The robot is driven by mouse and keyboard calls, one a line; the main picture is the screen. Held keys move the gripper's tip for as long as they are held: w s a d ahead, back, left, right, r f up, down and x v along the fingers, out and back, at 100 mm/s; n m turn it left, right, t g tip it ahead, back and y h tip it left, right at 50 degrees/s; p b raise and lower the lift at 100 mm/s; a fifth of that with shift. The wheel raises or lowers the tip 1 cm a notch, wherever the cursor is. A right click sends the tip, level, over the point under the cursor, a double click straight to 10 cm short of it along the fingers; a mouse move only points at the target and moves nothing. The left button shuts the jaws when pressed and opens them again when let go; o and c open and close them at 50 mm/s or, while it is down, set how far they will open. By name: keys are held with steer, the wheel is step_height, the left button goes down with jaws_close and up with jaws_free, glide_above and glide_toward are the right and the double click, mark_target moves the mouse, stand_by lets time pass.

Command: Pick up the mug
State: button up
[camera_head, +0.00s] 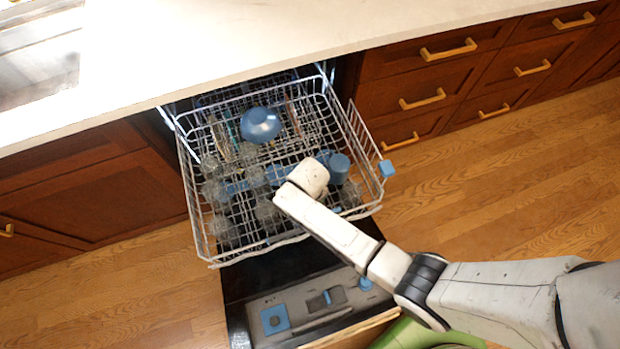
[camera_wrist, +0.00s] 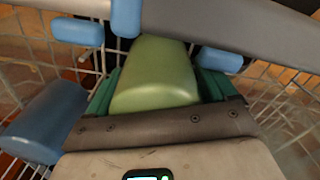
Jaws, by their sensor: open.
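A smooth green tapered thing (camera_wrist: 155,88), which looks like the mug, fills the space between my fingers in the wrist view. I see no handle on it. My gripper (camera_wrist: 160,80) is open, with one teal finger on each side of the green thing; I cannot tell whether they touch it.
A blue cup (camera_head: 339,168) stands close to the right of my wrist; a blue cylinder (camera_wrist: 45,122) is left of my gripper in the wrist view. A blue bowl (camera_head: 260,125) and several clear glasses (camera_head: 222,228) are in the rack. The dishwasher door (camera_head: 300,312) is down.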

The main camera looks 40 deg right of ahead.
steer(key=shift+c, duration=0.3)
steer(key=c, duration=0.7)
steer(key=shift+r, duration=0.1)
step_height(320, 180, up, 10)
steer(key=shift+f+p, duration=0.1)
steer(key=shift+p, duration=0.7)
